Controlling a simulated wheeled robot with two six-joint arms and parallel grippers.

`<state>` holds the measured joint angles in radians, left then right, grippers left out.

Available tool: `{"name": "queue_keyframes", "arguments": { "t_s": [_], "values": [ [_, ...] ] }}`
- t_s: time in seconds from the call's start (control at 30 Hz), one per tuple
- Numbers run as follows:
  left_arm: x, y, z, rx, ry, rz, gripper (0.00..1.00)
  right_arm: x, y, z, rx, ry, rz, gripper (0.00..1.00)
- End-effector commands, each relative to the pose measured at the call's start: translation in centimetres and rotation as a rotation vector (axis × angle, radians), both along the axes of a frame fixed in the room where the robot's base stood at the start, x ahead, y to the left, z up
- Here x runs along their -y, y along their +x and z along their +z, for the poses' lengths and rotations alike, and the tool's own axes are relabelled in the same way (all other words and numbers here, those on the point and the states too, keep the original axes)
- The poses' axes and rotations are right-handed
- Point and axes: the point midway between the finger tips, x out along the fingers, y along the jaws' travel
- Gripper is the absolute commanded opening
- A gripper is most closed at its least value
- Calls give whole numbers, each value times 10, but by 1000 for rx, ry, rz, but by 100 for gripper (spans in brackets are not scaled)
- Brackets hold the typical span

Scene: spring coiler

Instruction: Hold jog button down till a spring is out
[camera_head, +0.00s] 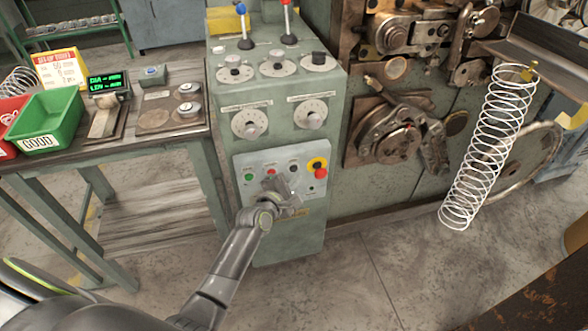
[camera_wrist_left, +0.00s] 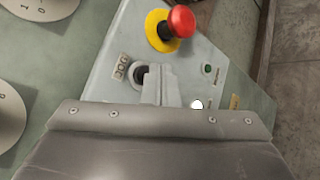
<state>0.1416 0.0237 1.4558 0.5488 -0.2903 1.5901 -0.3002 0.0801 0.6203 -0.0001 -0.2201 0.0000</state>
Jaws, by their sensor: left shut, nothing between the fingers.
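The control panel (camera_head: 305,180) is on the front of the green cabinet. My left gripper (camera_head: 276,186) is shut and empty in front of its buttons. In the left wrist view, the closed fingertips (camera_wrist_left: 157,84) overlap a dark round button (camera_wrist_left: 138,76) beside a small label (camera_wrist_left: 121,67). I cannot read the label surely as jog, nor tell whether the fingertips press the button. A long white coil spring (camera_head: 490,150) hangs at the machine's right side, its upper end near the brass-coloured tip (camera_head: 531,72). My right gripper is not in view.
A red emergency stop on a yellow collar (camera_head: 318,171) is close to my gripper; it also shows in the left wrist view (camera_wrist_left: 180,21). Dials (camera_head: 251,122) and levers (camera_head: 288,22) are above. A bench with a green GOOD bin (camera_head: 50,115) stands left.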

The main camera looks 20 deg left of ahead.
Motion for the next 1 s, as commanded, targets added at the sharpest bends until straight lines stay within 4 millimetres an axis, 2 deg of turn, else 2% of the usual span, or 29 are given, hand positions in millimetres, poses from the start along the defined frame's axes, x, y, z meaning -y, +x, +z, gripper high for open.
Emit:
{"name": "queue_keyframes", "arguments": {
  "t_s": [1.0],
  "values": [
    [-6,9,0,0,0,0,0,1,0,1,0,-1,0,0]
  ]
}}
